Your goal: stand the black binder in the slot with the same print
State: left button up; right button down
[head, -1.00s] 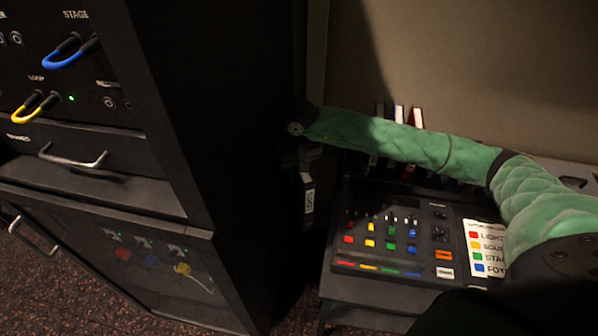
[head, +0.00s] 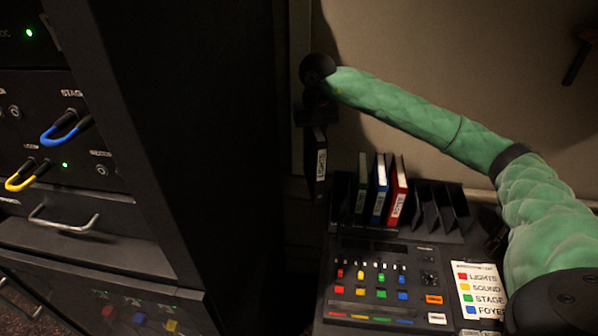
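The black binder (head: 312,172) hangs upright below my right gripper (head: 316,122), with a white label on its spine; its print is too small to read for certain. My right gripper appears shut on its top, though the dark fingers are hard to make out. The binder is at the left end of the slotted black rack (head: 428,238) at the back of the desk, seemingly above or beside it. The rack holds a green binder (head: 361,188), a blue binder (head: 379,190) and a red binder (head: 398,192). Slots to their right look empty. Slot prints are not legible. My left gripper is out of view.
The mixing console (head: 372,272) with coloured buttons lies in front of the rack. A colour legend card (head: 480,290) lies at its right. A tall black equipment cabinet (head: 190,130) with patch cables stands at the left. The wall is close behind the rack.

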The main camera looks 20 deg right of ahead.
jog(key=d+r+m, duration=0.3)
jog(key=d+r, duration=0.7)
jog(key=d, duration=0.1)
pick_arm(q)
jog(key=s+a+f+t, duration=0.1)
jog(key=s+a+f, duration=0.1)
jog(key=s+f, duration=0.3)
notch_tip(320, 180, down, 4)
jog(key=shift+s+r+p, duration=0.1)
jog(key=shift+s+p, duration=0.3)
jog(key=shift+p, duration=0.05)
pick_arm(e)
notch_tip(320, 180, down, 27)
jog(key=shift+r+m, duration=0.15)
jog(key=shift+m, duration=0.25)
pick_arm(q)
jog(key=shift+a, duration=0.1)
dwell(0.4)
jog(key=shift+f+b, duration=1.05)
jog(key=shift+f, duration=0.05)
pick_arm(e)
jog(key=shift+a, duration=0.1)
dwell(1.0)
